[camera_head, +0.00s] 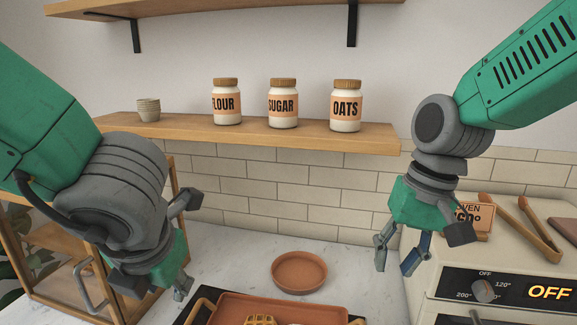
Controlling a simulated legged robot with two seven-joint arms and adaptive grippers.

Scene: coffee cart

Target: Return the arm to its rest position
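My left arm comes in from the left, and its gripper (182,284) hangs over the counter, left of the tray. Its fingers are partly hidden behind its own body, so its opening is unclear. My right gripper (397,261) points down beside the oven's left edge, above the counter. Its fingertips are apart, and nothing shows between them.
A terracotta plate (299,271) lies on the marble counter (225,262). A tray (290,308) with a waffle (262,320) is at the front. The oven (500,256) bears wooden tongs (530,228). A wooden cabinet (28,267) is left.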

